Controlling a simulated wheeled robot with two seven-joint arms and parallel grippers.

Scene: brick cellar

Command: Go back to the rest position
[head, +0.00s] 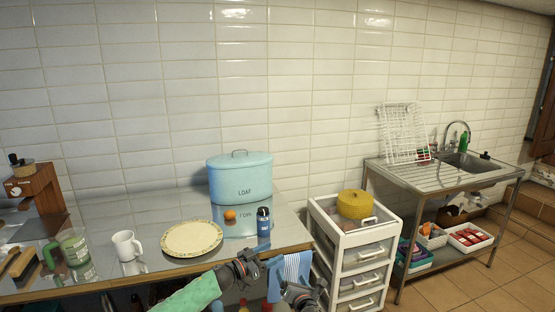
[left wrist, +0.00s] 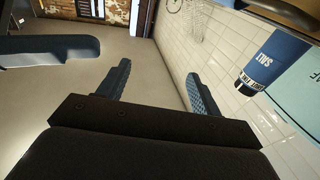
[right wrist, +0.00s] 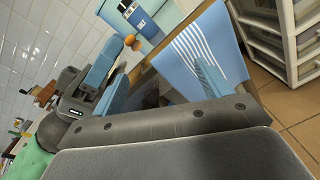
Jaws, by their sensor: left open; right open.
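My left gripper (head: 248,264) is in the head view at the front edge of the metal table, the higher of the two. Its two dark blue fingers stand apart and empty in the left wrist view (left wrist: 160,84). My right gripper (head: 302,292) is lower and to the right, at the bottom of the head view, in front of the striped blue towel (head: 290,270). Its fingers are apart in the right wrist view (right wrist: 160,82), with the towel close behind one finger. I see nothing held in either gripper.
On the metal table (head: 190,207) are a cream plate (head: 192,238), white mug (head: 127,245), orange (head: 230,215), dark blue salt jar (head: 263,222) and blue loaf tin (head: 240,181). A white drawer unit (head: 358,240) stands close right. A sink bench (head: 405,173) is beyond.

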